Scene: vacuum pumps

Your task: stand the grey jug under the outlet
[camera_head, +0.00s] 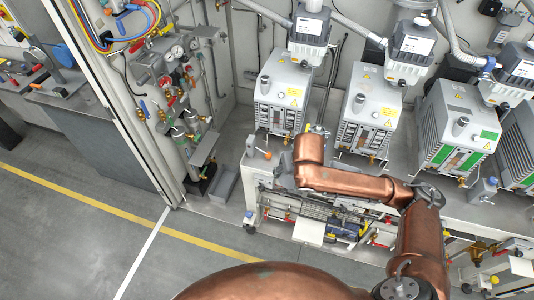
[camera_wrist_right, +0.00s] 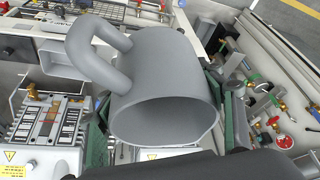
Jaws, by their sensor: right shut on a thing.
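The grey jug (camera_wrist_right: 160,75) fills the middle of the right wrist view, its open mouth facing the camera and its loop handle toward the upper left. My right gripper (camera_wrist_right: 168,112) is shut on it, with dark green fingers at its left and right sides. In the head view my copper right arm reaches in from the lower right, and its bent links hide the gripper and the jug. Brass outlets (camera_head: 372,158) show low on the pump fronts, and a brass fitting (camera_wrist_right: 33,92) shows in the right wrist view. I cannot tell which outlet is meant. My left gripper is not in view.
Several grey vacuum pumps (camera_head: 368,120) stand in a row on a bench. An orange-handled part (camera_head: 266,154) is on the bench's left end. Pipes and gauges (camera_head: 177,51) line the left panel. Floor at the left is clear.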

